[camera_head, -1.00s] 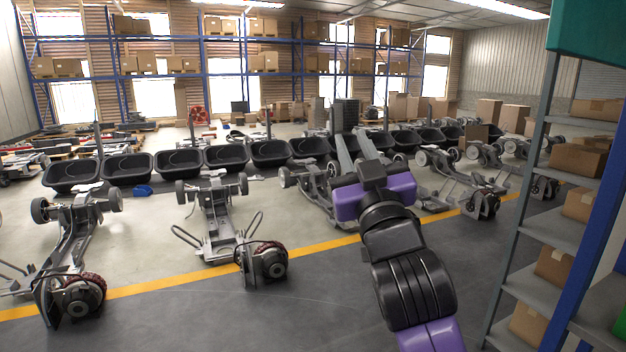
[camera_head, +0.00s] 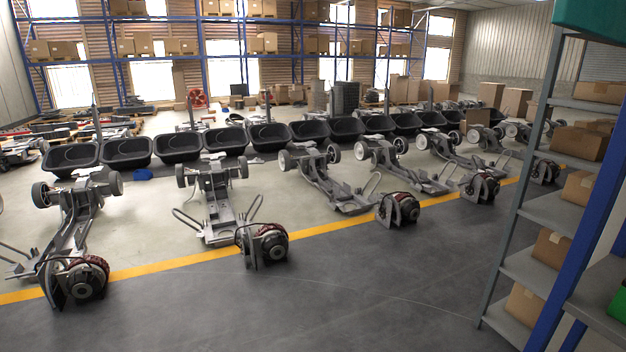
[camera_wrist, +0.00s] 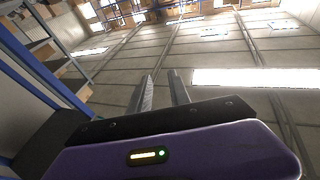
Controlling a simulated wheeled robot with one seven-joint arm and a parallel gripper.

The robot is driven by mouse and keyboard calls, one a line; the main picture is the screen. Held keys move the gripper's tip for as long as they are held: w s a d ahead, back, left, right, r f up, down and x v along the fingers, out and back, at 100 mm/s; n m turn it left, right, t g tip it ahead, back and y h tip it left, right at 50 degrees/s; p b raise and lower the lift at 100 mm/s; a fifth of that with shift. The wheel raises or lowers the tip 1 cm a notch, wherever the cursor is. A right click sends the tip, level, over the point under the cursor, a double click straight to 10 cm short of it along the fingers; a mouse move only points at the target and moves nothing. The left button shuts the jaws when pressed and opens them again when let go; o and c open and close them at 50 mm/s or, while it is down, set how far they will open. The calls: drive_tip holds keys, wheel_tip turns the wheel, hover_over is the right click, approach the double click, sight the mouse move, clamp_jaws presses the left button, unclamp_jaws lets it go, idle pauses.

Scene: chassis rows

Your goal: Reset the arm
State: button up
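My gripper (camera_wrist: 160,82) shows in the wrist view, with two grey fingers apart and nothing between them. Behind the fingers are a black mount and my purple wrist housing. The wrist view takes in a pale panelled surface, a bright light strip (camera_wrist: 252,78) and part of a shelf frame at the left. In the head view neither my arm nor my gripper shows.
A metal shelf (camera_head: 530,215) with cardboard boxes (camera_head: 578,143) stands close on the right. Several chassis (camera_head: 216,200) stand in a row beyond the yellow line (camera_head: 180,257), with black tubs (camera_head: 178,146) behind them. The dark floor (camera_head: 330,305) in front is clear.

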drive_tip(key=s+d+f+g, duration=0.1)
drive_tip(key=s+f+g, duration=0.1)
drive_tip(key=s, duration=0.5)
drive_tip(key=s+d+f+g, duration=0.1)
drive_tip(key=s+f+g, duration=0.1)
drive_tip(key=s+f, duration=0.3)
drive_tip(key=s+d+f+g+h, duration=0.1)
drive_tip(key=s+f, duration=0.3)
drive_tip(key=s, duration=0.7)
drive_tip(key=shift+d+g, duration=0.6)
drive_tip(key=shift+g, duration=0.1)
drive_tip(key=shift+f, duration=0.1)
